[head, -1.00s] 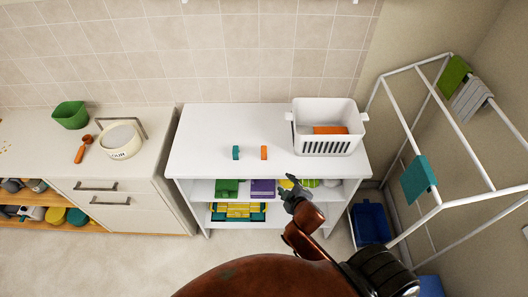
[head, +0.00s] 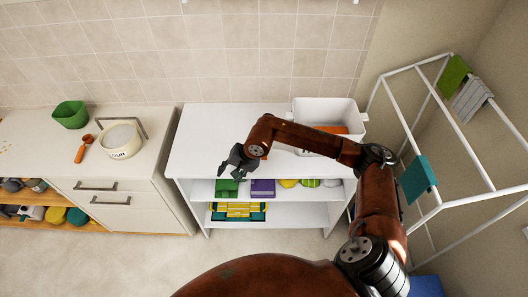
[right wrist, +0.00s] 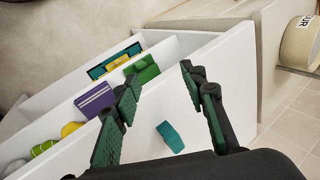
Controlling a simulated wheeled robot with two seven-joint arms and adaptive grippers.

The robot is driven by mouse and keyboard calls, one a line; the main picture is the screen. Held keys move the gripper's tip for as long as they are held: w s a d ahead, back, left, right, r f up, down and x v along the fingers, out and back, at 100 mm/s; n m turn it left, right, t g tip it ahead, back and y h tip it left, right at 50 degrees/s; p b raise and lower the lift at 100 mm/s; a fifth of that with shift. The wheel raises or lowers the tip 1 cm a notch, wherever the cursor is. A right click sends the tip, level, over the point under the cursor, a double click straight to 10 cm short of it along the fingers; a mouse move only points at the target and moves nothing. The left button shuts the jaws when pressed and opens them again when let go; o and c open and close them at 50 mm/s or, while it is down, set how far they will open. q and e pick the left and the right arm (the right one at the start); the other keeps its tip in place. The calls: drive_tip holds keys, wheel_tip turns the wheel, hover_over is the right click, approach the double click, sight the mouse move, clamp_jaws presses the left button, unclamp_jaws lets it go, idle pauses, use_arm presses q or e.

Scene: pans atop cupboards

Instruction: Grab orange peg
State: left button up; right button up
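The right wrist view shows the same open gripper (right wrist: 160,76). A teal peg (right wrist: 170,136) is on the white top there, between and below the fingers. In the head view the gripper hides the teal peg. My left gripper is not in view.
A white basket (head: 325,104) with an orange item (head: 335,129) stands at the right of the white top, partly behind my arm. Shelves below hold a green item (head: 226,188) and a purple one (head: 263,188). A white drying rack (head: 445,120) stands at right.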

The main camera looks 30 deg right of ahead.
drive_tip(key=w+d+h, duration=0.1)
drive_tip(key=d+h, duration=0.1)
drive_tip(key=d, duration=0.3)
drive_tip(key=w+d+r+n+h, duration=0.1)
drive_tip(key=d+h, duration=0.1)
drive_tip(key=d, duration=0.4)
drive_tip(key=w+d+r+h, duration=0.1)
drive_tip(key=d+h, duration=0.1)
drive_tip(key=d, duration=0.4)
drive_tip(key=shift+w+n, duration=0.15)
drive_tip(key=shift+n, duration=0.15)
drive_tip(key=x, duration=0.4)
drive_tip(key=p+x, duration=0.1)
drive_tip(key=x, duration=0.2)
drive_tip(key=shift+d+r, duration=0.1)
drive_tip(key=shift+d, duration=0.15)
drive_tip(key=shift+c, duration=0.2)
drive_tip(key=c, duration=0.9)
